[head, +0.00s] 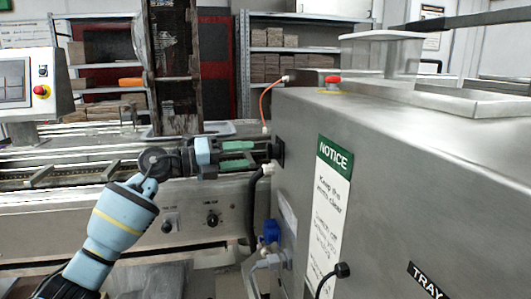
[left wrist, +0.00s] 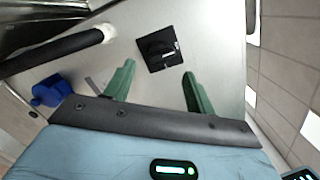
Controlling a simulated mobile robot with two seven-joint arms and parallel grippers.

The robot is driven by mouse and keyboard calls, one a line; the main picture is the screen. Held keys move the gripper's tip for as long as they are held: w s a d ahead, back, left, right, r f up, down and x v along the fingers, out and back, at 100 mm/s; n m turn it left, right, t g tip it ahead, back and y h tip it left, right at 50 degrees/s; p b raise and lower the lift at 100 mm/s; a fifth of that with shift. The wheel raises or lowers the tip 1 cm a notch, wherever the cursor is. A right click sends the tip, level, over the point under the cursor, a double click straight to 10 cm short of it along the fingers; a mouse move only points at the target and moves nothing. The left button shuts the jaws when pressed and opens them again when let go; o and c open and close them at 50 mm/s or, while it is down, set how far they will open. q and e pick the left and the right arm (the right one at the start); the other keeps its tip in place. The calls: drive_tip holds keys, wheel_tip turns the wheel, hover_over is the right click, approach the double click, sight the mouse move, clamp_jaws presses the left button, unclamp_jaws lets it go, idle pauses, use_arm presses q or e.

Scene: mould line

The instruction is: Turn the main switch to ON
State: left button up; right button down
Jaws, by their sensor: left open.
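The main switch (left wrist: 160,48) is a black square plate with a black rotary handle bearing a pale mark, on the metal side panel of the machine. In the head view the switch (head: 278,150) shows edge-on, at the panel's left side. Its ON and OFF lettering is too small to read. My left gripper (head: 250,154) points right at the switch, its green fingers open and empty. In the left wrist view the left gripper's fingertips (left wrist: 158,69) lie apart on either side below the switch, not visibly touching it. My right gripper is out of view.
A thick black hose (head: 254,208) with a pale end runs down just below the switch. A blue connector (head: 271,231) sits lower on the panel. An orange cable (head: 267,100) hangs above. A conveyor (head: 70,170) lies behind my left arm. A red button (head: 332,80) tops the machine.

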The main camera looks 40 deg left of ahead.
sight(267, 153)
use_arm(q)
drive_tip(key=p+x, duration=0.1)
drive_tip(key=x, duration=0.4)
drive_tip(key=shift+d+r, duration=0.1)
drive_tip(key=shift+r, duration=0.05)
drive_tip(key=shift+w+d, duration=0.4)
drive_tip(key=shift+w, duration=0.2)
drive_tip(key=shift+c, duration=0.4)
drive_tip(key=c, duration=0.8)
drive_tip(key=shift+o, duration=0.2)
